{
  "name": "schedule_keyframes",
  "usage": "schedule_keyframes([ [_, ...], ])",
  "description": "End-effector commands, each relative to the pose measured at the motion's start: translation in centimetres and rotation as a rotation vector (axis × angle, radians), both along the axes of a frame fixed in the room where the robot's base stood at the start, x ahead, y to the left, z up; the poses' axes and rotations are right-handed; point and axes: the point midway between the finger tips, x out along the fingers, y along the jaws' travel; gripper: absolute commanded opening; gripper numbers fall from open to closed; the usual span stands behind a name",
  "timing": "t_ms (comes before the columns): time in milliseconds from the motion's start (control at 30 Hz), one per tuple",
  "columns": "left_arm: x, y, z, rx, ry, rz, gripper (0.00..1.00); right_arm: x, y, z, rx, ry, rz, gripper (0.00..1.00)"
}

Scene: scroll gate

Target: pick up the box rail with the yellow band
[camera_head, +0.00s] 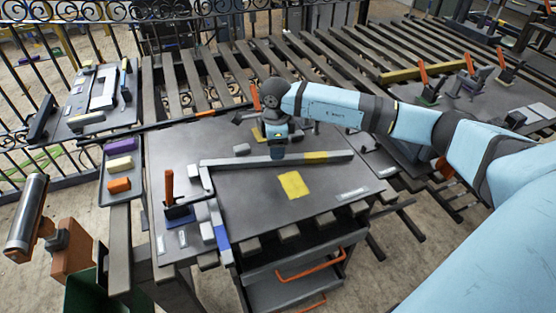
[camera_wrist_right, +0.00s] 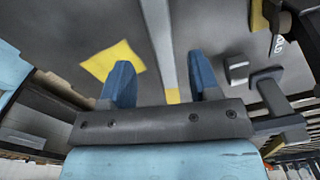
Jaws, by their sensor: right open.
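The box rail (camera_head: 235,161) is a long grey bar lying across the dark worktable, with a yellow band (camera_head: 315,157) near its right end. My right gripper (camera_head: 278,153) is over the rail, just left of the band, pointing down. In the right wrist view my right gripper (camera_wrist_right: 163,82) is open, its blue fingers on either side of the rail (camera_wrist_right: 158,30). The yellow band (camera_wrist_right: 172,96) shows there between the fingers, near the palm edge. I cannot tell whether the fingers touch the rail. My left gripper is not in view.
A yellow square (camera_head: 293,185) marks the worktable (camera_head: 255,205). A rail with a blue band (camera_head: 221,236) lies at the left, next to a red-handled clamp (camera_head: 170,190). A tray (camera_head: 120,190) of coloured blocks stands further left. Slatted racks and railings lie behind.

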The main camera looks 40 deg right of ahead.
Motion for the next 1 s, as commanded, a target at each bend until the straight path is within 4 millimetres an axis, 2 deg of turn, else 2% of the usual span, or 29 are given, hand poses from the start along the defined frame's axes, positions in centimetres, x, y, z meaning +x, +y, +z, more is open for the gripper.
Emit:
schedule_keyframes([
  [333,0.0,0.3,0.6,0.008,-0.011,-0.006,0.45,-0.1,-0.6,-4.5,0.003,0.003,0.0,0.56],
  [567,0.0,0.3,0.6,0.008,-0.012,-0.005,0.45,0.0,-0.6,-5.0,0.001,0.0,0.0,0.56],
  [600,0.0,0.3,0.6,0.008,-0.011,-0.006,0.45,0.0,-0.6,-4.9,0.001,0.0,0.0,0.54],
  [833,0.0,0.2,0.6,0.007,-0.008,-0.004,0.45,0.0,-0.6,-4.9,0.001,0.0,0.0,0.01],
  [1000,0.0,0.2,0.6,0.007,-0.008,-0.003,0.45,0.0,-0.6,-4.8,0.002,-0.001,0.0,0.0],
])
